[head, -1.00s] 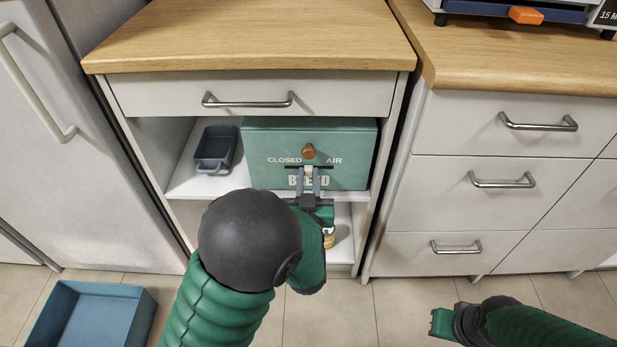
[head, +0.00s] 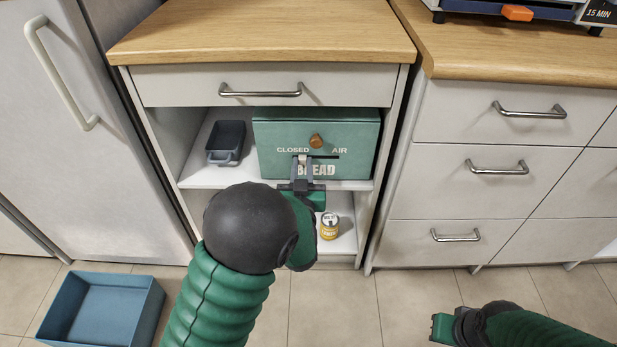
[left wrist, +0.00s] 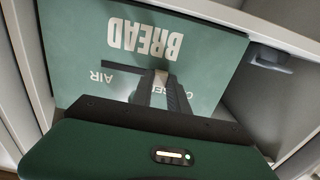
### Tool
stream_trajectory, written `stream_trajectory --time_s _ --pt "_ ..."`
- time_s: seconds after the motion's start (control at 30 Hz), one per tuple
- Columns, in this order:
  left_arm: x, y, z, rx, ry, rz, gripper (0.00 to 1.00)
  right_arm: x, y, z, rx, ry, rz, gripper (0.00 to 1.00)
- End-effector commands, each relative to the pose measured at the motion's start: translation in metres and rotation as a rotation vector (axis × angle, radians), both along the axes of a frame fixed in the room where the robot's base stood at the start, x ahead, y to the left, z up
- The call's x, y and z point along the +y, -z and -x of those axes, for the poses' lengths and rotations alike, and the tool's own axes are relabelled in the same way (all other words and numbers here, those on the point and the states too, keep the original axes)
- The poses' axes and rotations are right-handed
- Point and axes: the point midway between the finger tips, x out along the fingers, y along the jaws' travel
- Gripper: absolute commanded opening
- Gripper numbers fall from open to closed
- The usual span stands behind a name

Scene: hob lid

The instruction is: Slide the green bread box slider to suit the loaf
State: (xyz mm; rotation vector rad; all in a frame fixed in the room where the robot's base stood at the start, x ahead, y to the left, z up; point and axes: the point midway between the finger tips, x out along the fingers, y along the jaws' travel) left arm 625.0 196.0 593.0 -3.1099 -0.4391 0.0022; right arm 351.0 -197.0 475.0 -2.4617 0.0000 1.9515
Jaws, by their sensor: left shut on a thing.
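The green bread box (head: 270,150) stands on the white shelf in the open bay under the drawer, with a wooden knob (head: 316,141) on its front. A dark horizontal slot (head: 330,156) runs below the words CLOSED, at left, and AIR, at right. My left gripper (head: 302,160) is shut on the pale slider tab, left of the slot's middle, toward CLOSED. The left wrist view shows the tab (left wrist: 161,77) between the fingers, with bare slot on the AIR side. No loaf is visible. My right gripper (head: 440,327) is low at right, away from the box; its jaws are unclear.
A dark blue-grey dish (head: 226,141) sits left of the box. A yellow-labelled jar (head: 329,227) stands on the lower shelf, near my left forearm. A blue bin (head: 100,308) is on the floor at left. Drawers with handles (head: 497,167) flank the bay at right.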

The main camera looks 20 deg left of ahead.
Motion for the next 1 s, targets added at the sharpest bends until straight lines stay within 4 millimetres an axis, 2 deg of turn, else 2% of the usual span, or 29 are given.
stream_trajectory --time_s 0.1,0.2,0.47,0.5,0.67,1.0 --pt "0.015 -0.001 0.002 0.0 -0.002 -0.001 0.0 0.0 -0.004 0.0 -0.001 0.0 0.0 0.0" --pt "0.021 -0.001 0.004 -0.002 -0.001 -0.001 0.0 0.0 -0.004 -0.001 -0.001 0.0 0.0 0.0" --pt "0.023 -0.001 0.005 -0.002 -0.003 -0.001 0.0 0.0 -0.003 0.0 -0.001 0.0 0.0 0.0" --pt "0.023 -0.001 0.006 -0.002 -0.004 -0.001 0.22 0.0 -0.004 0.0 -0.001 0.0 0.0 0.0" --pt "0.022 -0.001 0.005 -0.001 -0.003 0.0 0.42 0.0 -0.004 0.0 -0.001 0.0 0.0 0.0" --pt "0.02 -0.001 0.009 0.001 0.0 0.0 0.42 0.0 -0.006 0.0 -0.001 0.0 0.0 0.0"
